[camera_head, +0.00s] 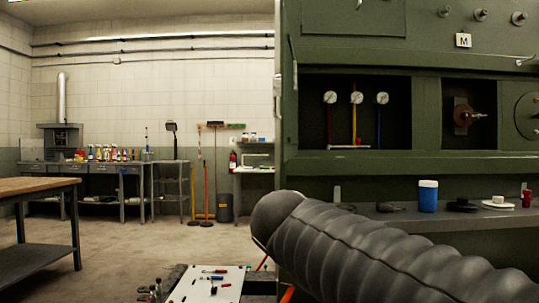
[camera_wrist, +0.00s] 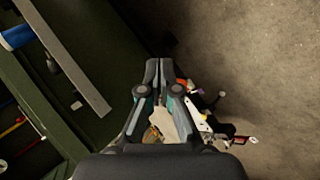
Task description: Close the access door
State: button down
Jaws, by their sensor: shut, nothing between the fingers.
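A large green panelled structure (camera_head: 345,170) fills the right of the head view. It has recessed openings with gauges (camera_head: 357,97) and a reddish-brown fitting (camera_head: 466,115). Its left edge is a tall narrow green strip with a thin handle-like bar (camera_head: 293,62); I cannot tell whether this is the access door standing open. In the wrist view, my gripper (camera_wrist: 160,68) has its fingertips together and holds nothing. It is over the floor and a tool-covered surface, to the right of the green structure (camera_wrist: 45,95). It is outside the head view, where my grey sleeved arm crosses the lower right.
A grey ledge (camera_head: 390,214) below the openings carries a blue cup (camera_head: 428,196) and small items. A low white-topped surface with tools (camera_head: 206,284) stands in front. A wooden-topped table (camera_head: 38,185) is at left. The floor between (camera_head: 130,250) is clear.

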jog(key=w+a+r+n+t+h, duration=0.1)
jog(key=w+a+r+t+h, duration=0.15)
jog(key=a+r, duration=0.45)
jog(key=w+a+r+n+t+h, duration=0.1)
jog(key=w+a+r+h, duration=0.1)
jog(key=w+a+r, duration=0.5)
jog(key=s+a+r+m+h+p, duration=0.1)
jog(key=s+a+r+m+h, duration=0.25)
jog(key=s+a+r, duration=0.55)
jog(key=r+b+x, duration=0.2)
jog(key=x, duration=1)
jog(key=shift+d+r+n+h, duration=0.2)
jog(key=shift+d+n+h, duration=0.15)
jog(key=shift+d+h, duration=0.05)
jog(key=shift+s+t, duration=0.2)
jog(key=shift+t, duration=0.15)
